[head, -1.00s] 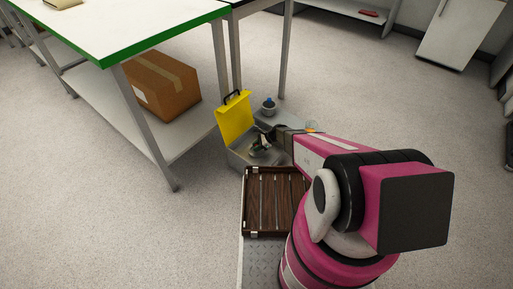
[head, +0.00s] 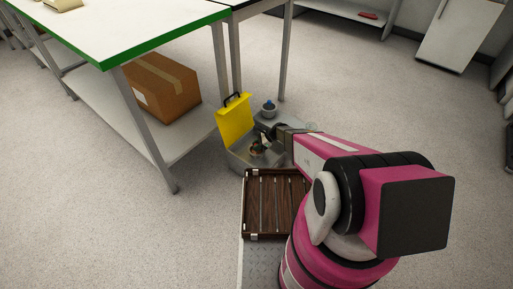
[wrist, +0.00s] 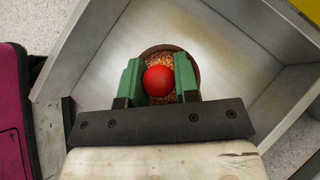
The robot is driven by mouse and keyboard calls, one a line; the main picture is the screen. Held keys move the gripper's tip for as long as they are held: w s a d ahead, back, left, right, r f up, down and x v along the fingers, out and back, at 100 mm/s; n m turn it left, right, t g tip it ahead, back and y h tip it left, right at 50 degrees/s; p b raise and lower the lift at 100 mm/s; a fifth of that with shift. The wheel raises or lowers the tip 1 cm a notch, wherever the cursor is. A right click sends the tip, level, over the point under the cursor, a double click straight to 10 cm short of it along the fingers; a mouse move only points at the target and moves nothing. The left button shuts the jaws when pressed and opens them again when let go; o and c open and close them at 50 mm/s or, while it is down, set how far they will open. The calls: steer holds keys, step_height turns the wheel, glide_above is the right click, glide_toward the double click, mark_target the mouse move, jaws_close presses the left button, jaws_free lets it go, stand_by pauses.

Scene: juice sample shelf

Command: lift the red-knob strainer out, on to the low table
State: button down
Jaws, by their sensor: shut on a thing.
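The strainer's red knob (wrist: 158,81) sits between the green fingers of my gripper (wrist: 160,80) in the wrist view. The gripper is shut on it. Below the knob shows the strainer's round brown, speckled body (wrist: 160,54), partly hidden by the fingers. They are over the inside of an open grey box (wrist: 245,50) with a pale floor. How far the strainer is off the box floor I cannot tell. A low grey surface (head: 291,119), perhaps the low table, lies behind the box.
A grey pot with a blue knob (head: 269,108) stands on the low surface behind the box. A clear round rim (head: 312,127) shows beside my arm. A dark slatted wooden tray (head: 262,205) is in front. A green-edged table (head: 130,40) with a carton (head: 162,88) beneath stands left.

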steer(key=shift+r, duration=2.2)
